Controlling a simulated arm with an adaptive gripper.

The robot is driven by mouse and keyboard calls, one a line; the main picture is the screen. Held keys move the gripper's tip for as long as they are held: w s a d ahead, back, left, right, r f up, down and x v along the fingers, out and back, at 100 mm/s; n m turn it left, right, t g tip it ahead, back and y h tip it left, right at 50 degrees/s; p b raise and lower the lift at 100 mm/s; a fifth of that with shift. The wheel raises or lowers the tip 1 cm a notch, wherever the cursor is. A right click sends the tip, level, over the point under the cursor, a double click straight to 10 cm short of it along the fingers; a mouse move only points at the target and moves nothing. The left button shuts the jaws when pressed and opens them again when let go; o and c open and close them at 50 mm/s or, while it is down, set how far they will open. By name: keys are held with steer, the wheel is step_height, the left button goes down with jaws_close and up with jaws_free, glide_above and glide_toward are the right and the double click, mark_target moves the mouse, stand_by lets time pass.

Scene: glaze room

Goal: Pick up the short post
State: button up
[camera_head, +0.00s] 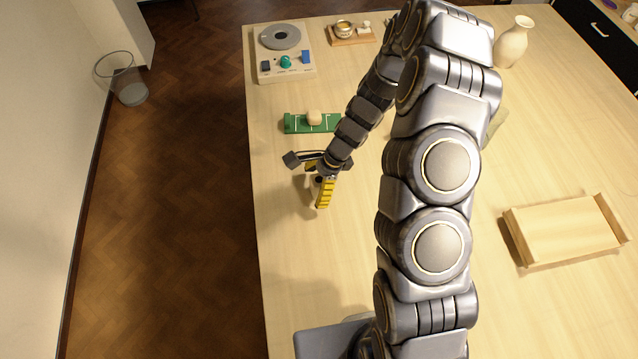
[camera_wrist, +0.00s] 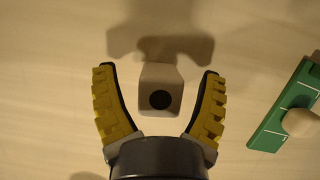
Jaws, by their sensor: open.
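The short post is probably the small pale block with a dark round hole (camera_wrist: 160,78) in the middle of the wrist view. It stands or lies on the table; which, I cannot tell. My gripper (camera_wrist: 159,69) has its two yellow fingers spread, one on each side of the block in the picture, with a clear gap to both. In the head view my gripper (camera_head: 319,194) points down over the left part of the table, and the block is mostly hidden behind its fingers. Nothing is held.
A green board (camera_head: 292,124) with a rounded cream piece (camera_head: 314,117) lies just beyond my gripper. A control box with a grey disc (camera_head: 281,37), a small wooden tray (camera_head: 340,42) with a cup, and a vase (camera_head: 513,42) stand farther back. A shallow wooden tray (camera_head: 565,230) lies right.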

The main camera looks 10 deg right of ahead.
steer(key=c, duration=1.2)
